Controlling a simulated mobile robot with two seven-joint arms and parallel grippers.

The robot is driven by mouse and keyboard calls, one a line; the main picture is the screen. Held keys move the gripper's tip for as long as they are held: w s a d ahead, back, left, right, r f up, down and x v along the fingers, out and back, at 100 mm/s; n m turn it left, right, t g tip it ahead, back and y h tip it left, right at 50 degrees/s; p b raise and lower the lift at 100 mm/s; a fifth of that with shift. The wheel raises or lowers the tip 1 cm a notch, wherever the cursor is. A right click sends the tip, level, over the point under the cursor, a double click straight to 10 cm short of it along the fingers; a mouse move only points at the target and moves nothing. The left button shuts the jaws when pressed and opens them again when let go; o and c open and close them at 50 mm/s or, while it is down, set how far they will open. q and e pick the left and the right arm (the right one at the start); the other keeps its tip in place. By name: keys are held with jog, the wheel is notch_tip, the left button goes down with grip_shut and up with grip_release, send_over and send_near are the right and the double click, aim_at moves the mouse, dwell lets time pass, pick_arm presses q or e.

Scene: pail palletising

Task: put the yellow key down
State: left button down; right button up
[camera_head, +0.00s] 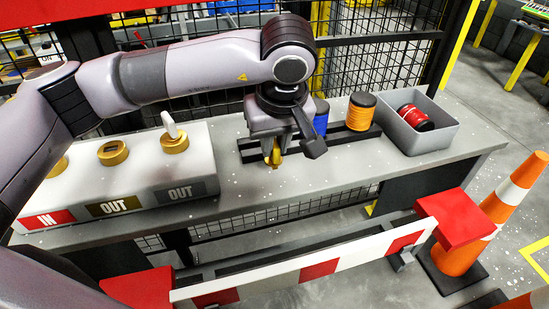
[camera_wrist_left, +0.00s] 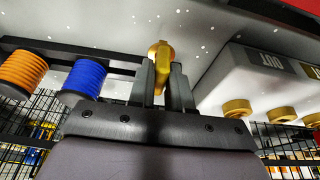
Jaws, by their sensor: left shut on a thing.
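My left gripper (camera_head: 275,147) is shut on the yellow key (camera_head: 274,157), which points down above the grey bench (camera_head: 235,205). In the left wrist view, the key (camera_wrist_left: 160,52) sticks out between the two dark fingers of the gripper (camera_wrist_left: 165,80). I cannot tell whether its tip touches the bench. The white key box (camera_head: 140,170) stands to the left with brass sockets and labels IN, OUT and OUT. The middle socket (camera_head: 113,152) looks empty. A pale key (camera_head: 170,126) stands in the right socket (camera_head: 175,143). My arm partly covers the left socket (camera_head: 61,167). My right gripper is out of view.
A blue spool (camera_head: 320,120) and an orange spool (camera_head: 361,112) stand on a dark rack (camera_head: 345,137) right of the gripper. A grey bin (camera_head: 440,142) holds a red spool (camera_head: 414,117). A red-white barrier (camera_head: 320,268) runs in front. An orange cone (camera_head: 485,220) stands right.

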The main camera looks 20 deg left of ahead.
aim_at(274, 159)
pick_arm(q)
jog(key=shift+f, duration=2.05)
jog(key=shift+f+b, duration=0.2)
jog(key=shift+b, duration=0.1)
jog(key=c, duration=1.1)
grip_release()
jog(key=shift+o, duration=0.2)
jog(key=shift+r, duration=0.1)
jog(key=shift+r+p, duration=0.15)
jog(key=shift+p, duration=0.15)
jog(key=v, duration=1.2)
